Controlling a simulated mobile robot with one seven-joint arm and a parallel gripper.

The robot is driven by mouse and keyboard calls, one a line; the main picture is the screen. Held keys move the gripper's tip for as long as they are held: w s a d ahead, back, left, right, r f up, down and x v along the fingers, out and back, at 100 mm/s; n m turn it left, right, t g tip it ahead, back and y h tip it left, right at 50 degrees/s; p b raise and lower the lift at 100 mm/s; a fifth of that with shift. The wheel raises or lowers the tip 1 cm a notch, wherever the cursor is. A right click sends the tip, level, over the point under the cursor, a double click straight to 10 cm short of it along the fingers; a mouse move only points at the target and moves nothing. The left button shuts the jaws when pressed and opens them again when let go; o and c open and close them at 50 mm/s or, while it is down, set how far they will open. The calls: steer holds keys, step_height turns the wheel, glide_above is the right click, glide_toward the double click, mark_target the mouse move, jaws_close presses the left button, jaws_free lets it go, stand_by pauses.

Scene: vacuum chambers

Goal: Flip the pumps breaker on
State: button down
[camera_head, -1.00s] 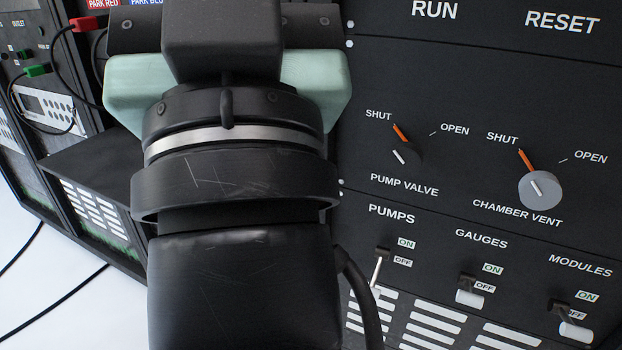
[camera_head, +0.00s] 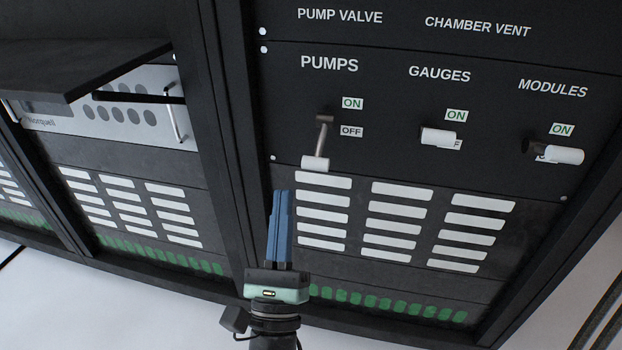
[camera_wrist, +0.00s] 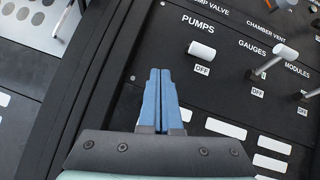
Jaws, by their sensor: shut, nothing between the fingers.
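The PUMPS breaker (camera_head: 322,135) is a grey lever with a white handle end, on the black panel below the word PUMPS. Its lever hangs down from its pivot, with the handle end below the level of the OFF label; the green ON label is higher up. The wrist view shows its white handle (camera_wrist: 201,50) above the OFF label, with ON hidden. My gripper (camera_head: 281,192) has blue fingers, shut together and empty. In the head view its tips are below and left of the handle. In the wrist view the fingertips (camera_wrist: 159,72) are left of and below it, apart from it.
The GAUGES breaker (camera_head: 438,137) and MODULES breaker (camera_head: 558,154) are to the right, with handles sticking out toward the camera. White vent slots (camera_head: 323,198) lie below. A dark cabinet upright (camera_head: 228,130) and a protruding shelf (camera_head: 75,68) are on the left.

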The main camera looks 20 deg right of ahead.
mark_target(317, 164)
steer(key=s+f+m+h, duration=0.1)
steer(key=m, duration=0.1)
steer(key=s+d+m+g+h, duration=0.1)
steer(key=m, duration=0.1)
steer(key=d+f+m+h, duration=0.1)
steer(key=m, duration=0.1)
steer(key=shift+s+d+f+g+h, duration=0.25)
steer(key=shift+s+f+g+h, duration=0.05)
steer(key=shift+s+h, duration=0.1)
steer(key=b+x, duration=0.2)
steer(key=x, duration=0.7)
steer(key=shift+w+b, duration=0.1)
steer(key=shift+b, duration=0.25)
steer(key=shift+w+d+r, duration=0.1)
steer(key=shift+w+r, duration=0.05)
steer(key=shift+r, duration=0.25)
steer(key=shift+s+a+r, duration=0.15)
steer(key=shift+s+a, duration=0.35)
steer(key=shift+s, duration=0.25)
steer(key=shift+s+a+r, duration=0.2)
steer(key=shift+s+a, duration=0.3)
steer(key=shift+s, duration=0.3)
steer(key=shift+r, duration=0.1)
